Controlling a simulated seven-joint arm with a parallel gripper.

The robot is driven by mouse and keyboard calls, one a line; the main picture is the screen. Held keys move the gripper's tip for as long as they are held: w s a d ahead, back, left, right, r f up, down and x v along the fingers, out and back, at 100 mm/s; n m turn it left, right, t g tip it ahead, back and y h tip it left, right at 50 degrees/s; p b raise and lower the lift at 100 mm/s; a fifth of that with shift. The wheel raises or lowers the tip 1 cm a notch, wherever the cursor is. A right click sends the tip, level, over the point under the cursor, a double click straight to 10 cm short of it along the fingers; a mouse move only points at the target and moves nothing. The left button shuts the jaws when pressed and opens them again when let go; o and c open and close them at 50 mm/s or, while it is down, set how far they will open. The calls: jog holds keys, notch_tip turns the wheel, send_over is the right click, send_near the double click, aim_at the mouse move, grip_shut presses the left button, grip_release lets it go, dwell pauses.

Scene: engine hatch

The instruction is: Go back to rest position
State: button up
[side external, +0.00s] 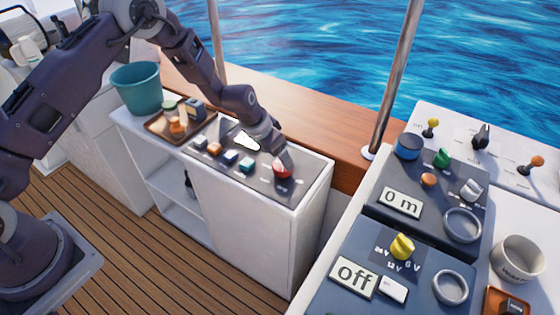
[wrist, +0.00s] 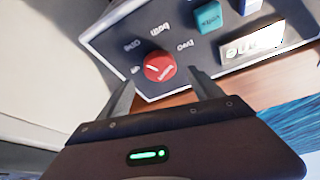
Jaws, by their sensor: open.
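My gripper (side external: 284,158) is low over the right end of the dark control panel (side external: 258,179) on the white cabinet. In the wrist view my gripper (wrist: 160,84) has its two fingers spread apart, with nothing between the tips. A round red knob (wrist: 159,66) with a white mark sits on the panel just beyond the fingertips. The red knob (side external: 282,171) also shows in the side view, right beside the fingertips. I cannot tell whether the fingers touch it.
Several coloured buttons (side external: 214,149) line the panel left of the knob. A brown tray (side external: 157,131) with small items and a teal bucket (side external: 137,89) stand further left. A metal pole (side external: 392,80) and another console (side external: 433,195) stand to the right.

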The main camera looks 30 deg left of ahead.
jog(key=s+d+f+v, duration=0.1)
jog(key=s+v, duration=0.2)
jog(key=v, duration=2.8)
jog(key=s+a+r+n, duration=0.1)
jog(key=s+a+r, duration=0.1)
jog(key=s, duration=0.9)
jog(key=s+a+r+n+t+y, duration=0.1)
jog(key=s+a+n, duration=0.1)
jog(key=s, duration=1)
jog(key=shift+a+r, duration=0.25)
jog(key=shift+r, duration=0.15)
